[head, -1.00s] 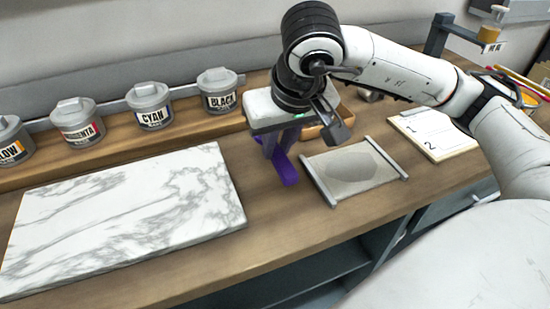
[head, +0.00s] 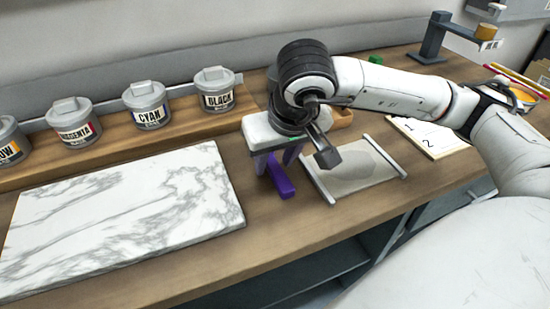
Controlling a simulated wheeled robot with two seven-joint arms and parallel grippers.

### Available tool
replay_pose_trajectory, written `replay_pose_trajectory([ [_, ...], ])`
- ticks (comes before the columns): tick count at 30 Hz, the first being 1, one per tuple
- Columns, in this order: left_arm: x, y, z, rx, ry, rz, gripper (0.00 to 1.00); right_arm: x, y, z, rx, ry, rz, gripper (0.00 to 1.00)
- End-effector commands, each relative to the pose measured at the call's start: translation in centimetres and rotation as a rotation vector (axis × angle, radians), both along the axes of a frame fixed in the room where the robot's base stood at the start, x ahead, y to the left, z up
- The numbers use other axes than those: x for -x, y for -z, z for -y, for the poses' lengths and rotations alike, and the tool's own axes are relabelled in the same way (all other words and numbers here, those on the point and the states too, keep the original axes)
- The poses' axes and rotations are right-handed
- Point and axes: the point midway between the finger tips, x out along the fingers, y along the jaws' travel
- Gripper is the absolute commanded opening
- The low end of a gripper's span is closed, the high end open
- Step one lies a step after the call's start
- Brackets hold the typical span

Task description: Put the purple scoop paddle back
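The purple scoop paddle (head: 281,180) is on or just above the wooden bench, right of the marble slab and left of the grey framed screen. Its far end is hidden under my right gripper. My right gripper (head: 277,163) points down over the paddle. Its two fingers look spread apart, one on each side of the paddle, with a gap beside it. Whether the paddle's hidden end touches a finger cannot be seen. My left gripper is out of view.
The marble slab (head: 125,215) covers the left of the bench (head: 250,235). Lidded ink jars, including the black jar (head: 217,92), stand on a raised shelf behind. The framed screen (head: 352,172) and a numbered card (head: 428,137) lie to the right. A wooden tray (head: 342,118) is partly hidden behind my gripper.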

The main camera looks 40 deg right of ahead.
Motion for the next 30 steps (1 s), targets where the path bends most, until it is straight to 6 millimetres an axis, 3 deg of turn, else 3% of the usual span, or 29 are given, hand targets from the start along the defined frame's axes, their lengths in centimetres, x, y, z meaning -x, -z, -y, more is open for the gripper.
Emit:
replay_pose_trajectory([
  [8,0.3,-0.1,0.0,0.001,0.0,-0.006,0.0,0.2,-1.1,-0.1,0.0,0.0,0.003,0.37],
  [21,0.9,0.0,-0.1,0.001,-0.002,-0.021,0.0,3.5,-9.5,-0.9,-0.001,-0.002,0.005,0.37],
  [30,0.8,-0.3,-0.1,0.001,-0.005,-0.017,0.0,4.4,-11.4,-1.1,-0.001,-0.001,0.0,0.37],
])
